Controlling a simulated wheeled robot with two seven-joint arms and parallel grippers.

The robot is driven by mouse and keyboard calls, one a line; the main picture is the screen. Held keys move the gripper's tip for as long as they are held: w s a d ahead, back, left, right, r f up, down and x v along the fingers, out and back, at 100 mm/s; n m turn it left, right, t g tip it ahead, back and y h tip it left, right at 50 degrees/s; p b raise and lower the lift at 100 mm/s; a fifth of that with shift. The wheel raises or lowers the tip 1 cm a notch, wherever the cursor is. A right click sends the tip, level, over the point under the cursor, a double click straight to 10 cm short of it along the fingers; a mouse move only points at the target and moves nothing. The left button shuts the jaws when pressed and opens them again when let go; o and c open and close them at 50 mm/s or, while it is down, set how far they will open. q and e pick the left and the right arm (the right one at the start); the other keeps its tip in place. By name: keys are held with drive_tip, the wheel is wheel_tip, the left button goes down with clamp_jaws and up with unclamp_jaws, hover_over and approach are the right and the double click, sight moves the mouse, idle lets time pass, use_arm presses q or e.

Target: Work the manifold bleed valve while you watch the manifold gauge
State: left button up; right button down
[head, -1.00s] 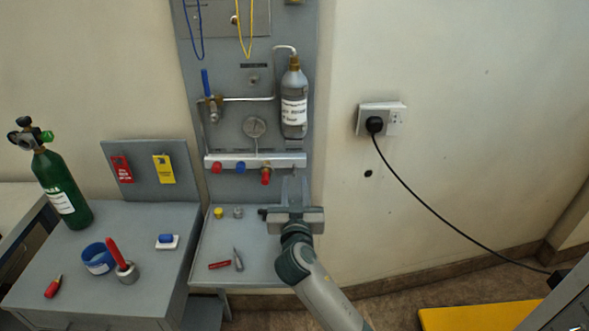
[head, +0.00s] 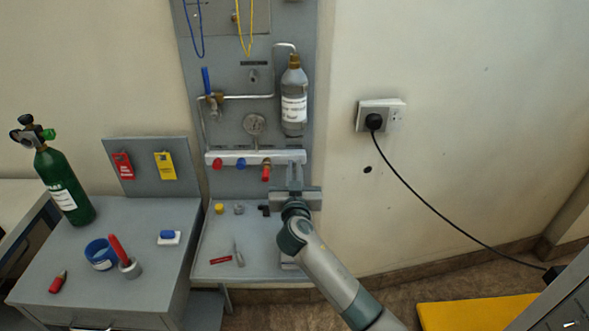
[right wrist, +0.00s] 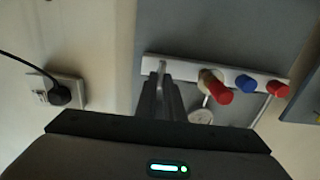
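The manifold (head: 230,158) is a pale horizontal bar on the grey panel, with a red knob, a blue knob and a red-capped brass valve (head: 266,171); it also shows in the right wrist view (right wrist: 268,79). The round manifold gauge (head: 254,124) sits just above the bar; its needle is too small to read. My right gripper (head: 296,164) points at the bar's right end, its two fingers apart. In the right wrist view a small pale stem (right wrist: 162,68) shows at that end, in line with the finger gap; contact is unclear. My left gripper is out of view.
A grey cylinder (head: 294,100) hangs above my right gripper. The shelf (head: 215,250) below holds small caps and tools. A bench at left holds a green cylinder (head: 63,185) and a blue cup (head: 99,255). A plugged black cable (head: 430,213) crosses the right wall.

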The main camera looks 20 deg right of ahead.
drive_tip(key=shift+n, duration=0.6)
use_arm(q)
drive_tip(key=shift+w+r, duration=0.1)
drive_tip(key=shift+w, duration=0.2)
use_arm(e)
drive_tip(key=n, duration=0.3)
drive_tip(key=shift+a, duration=0.15)
drive_tip(key=shift+f, duration=0.1)
